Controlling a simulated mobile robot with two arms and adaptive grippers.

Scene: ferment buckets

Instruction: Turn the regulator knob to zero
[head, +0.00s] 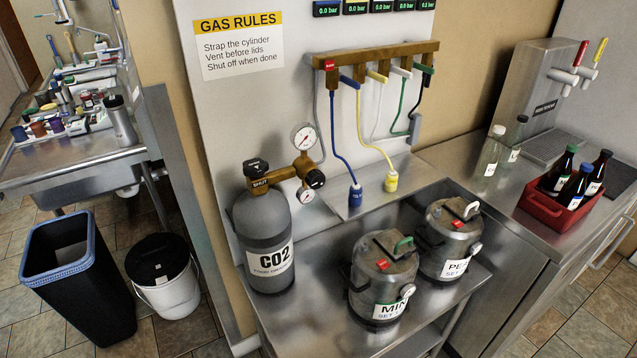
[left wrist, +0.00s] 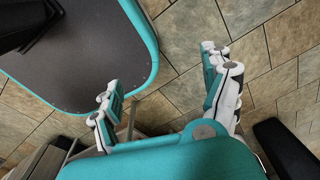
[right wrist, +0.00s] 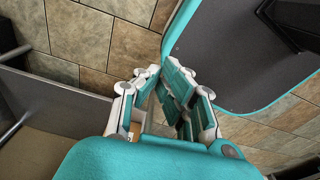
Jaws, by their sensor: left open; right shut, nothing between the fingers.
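In the head view, a grey CO2 cylinder (head: 264,236) stands upright on the steel bench. A brass regulator (head: 290,173) with two round white gauges, an upper one (head: 304,138) and a lower one (head: 306,195), is fixed to its top. The black regulator knob (head: 315,178) is at the regulator's right end; its marking is too small to read. A black valve knob (head: 256,167) tops the cylinder, above a SHUT label. My left gripper (left wrist: 163,82) is open and empty over the floor. My right gripper (right wrist: 163,84) is shut and empty. Neither shows in the head view.
Two steel kegs, MIN (head: 382,280) and PE (head: 449,240), stand right of the cylinder. A manifold (head: 375,62) with hoses is on the wall panel, below displays reading 0.0 bar. A red bottle crate (head: 546,208) is on the right counter. Bins stand on the left floor.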

